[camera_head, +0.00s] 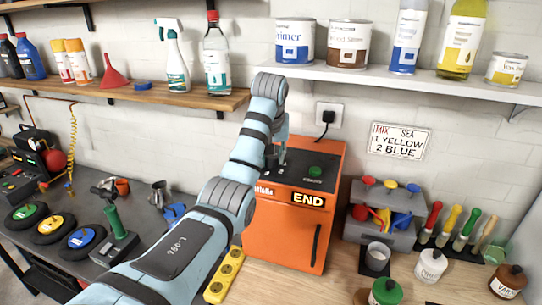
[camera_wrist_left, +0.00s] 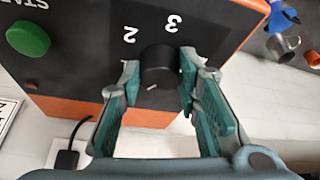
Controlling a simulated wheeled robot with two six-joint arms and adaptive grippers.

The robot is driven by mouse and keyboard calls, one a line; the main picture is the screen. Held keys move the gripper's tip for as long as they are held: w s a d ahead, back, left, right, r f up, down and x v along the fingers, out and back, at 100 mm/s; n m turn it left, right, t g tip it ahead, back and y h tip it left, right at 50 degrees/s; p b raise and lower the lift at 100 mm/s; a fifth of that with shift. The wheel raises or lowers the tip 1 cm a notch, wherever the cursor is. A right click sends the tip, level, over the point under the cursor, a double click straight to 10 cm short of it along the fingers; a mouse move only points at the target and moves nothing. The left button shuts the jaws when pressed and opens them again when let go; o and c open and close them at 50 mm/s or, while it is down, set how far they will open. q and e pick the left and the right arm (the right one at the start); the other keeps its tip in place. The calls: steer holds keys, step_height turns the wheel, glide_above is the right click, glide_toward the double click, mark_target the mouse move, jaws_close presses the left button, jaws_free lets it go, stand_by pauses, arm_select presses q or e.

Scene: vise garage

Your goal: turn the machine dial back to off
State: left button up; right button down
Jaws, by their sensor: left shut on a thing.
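The orange machine (camera_head: 285,232) stands against the back wall, with a dark sloping top panel and an "END" sign on its front. Its black dial (camera_wrist_left: 158,68) shows in the left wrist view between the fingers, with the numbers 2 and 3 beside it and a small white mark on it. My left gripper (camera_wrist_left: 157,80) is shut on the dial, one teal finger on each side. In the head view the left gripper (camera_head: 275,155) is over the left part of the panel, and the dial is hidden there. My right gripper is in neither view.
A green START button (camera_head: 315,171) is on the panel, right of the gripper; it also shows in the wrist view (camera_wrist_left: 28,38). A white shelf (camera_head: 400,79) with cans hangs above.

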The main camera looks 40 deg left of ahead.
arm_select(q)
steer(key=n+g, duration=0.1)
steer(key=n, duration=0.2)
steer(key=n+y, duration=0.1)
steer(key=n, duration=0.1)
steer(key=shift+w+d+n+g+y, duration=0.1)
steer(key=shift+w+n+g+y, duration=0.05)
steer(key=shift+n+g+y, duration=0.2)
stand_by(0.4)
steer(key=o, duration=0.9)
steer(key=shift+o, duration=1.3)
